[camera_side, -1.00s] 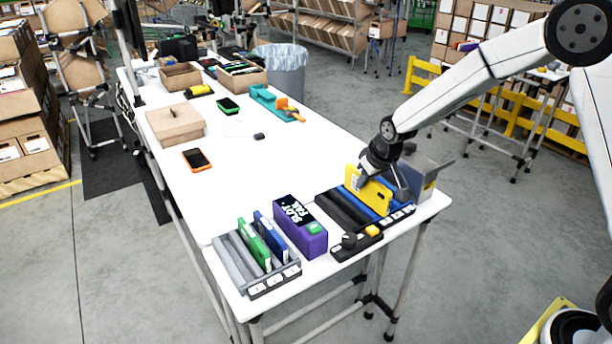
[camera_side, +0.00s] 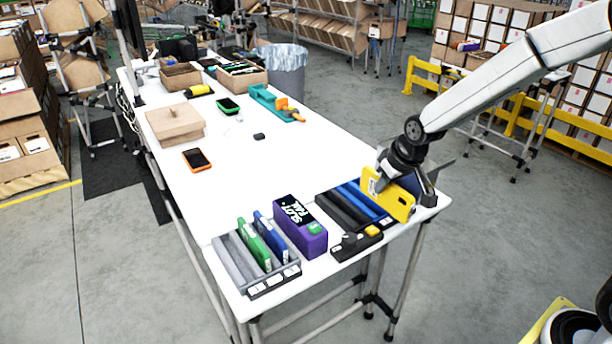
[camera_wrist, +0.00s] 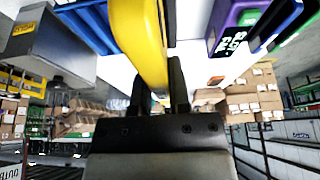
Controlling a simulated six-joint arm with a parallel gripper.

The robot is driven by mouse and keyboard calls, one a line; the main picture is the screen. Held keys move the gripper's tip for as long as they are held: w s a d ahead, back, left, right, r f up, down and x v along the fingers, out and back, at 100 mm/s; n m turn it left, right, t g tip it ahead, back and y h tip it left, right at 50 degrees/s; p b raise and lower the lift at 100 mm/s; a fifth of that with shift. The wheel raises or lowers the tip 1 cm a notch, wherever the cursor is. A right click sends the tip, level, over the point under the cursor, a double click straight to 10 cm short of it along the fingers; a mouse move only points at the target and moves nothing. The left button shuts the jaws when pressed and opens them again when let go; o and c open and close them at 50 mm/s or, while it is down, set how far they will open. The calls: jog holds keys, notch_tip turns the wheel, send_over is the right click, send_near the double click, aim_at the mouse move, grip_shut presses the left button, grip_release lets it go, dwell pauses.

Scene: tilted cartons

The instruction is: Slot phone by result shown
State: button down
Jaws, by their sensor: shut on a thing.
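My gripper (camera_side: 396,178) is shut on a yellow phone (camera_side: 396,203), held tilted above the right end of the blue-and-black slotted rack (camera_side: 345,209). In the wrist view the phone (camera_wrist: 138,30) stands between my fingers (camera_wrist: 160,90), with a blue slotted part beside it. The purple tester box (camera_side: 300,228) has a dark screen with white text, apparently "SLOT" and a second word I cannot read surely, and a green light. The grey rack (camera_side: 236,262) holds a green phone (camera_side: 254,243) and a blue phone (camera_side: 271,237). The phone hides part of the blue-and-black rack.
A grey metal box stands at the table's right edge, largely behind my gripper; it shows in the wrist view (camera_wrist: 48,45). An orange-edged phone (camera_side: 197,160), a cardboard box (camera_side: 175,124) and a teal holder (camera_side: 270,98) lie farther back. The table's middle is mostly clear.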

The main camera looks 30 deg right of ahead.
dwell(0.3)
jog(key=w+d+f, duration=0.3)
jog(key=w+d, duration=0.4)
jog(key=d, duration=0.1)
jog(key=w+d+f, duration=0.4)
jog(key=w+d, duration=0.3)
jog(key=d, duration=0.1)
jog(key=shift+f, duration=0.2)
jog(key=shift+f, duration=0.2)
jog(key=shift+f, duration=2.2)
jog(key=shift+f, duration=0.4)
jog(key=c, duration=0.5)
grip_release()
jog(key=shift+s, duration=0.1)
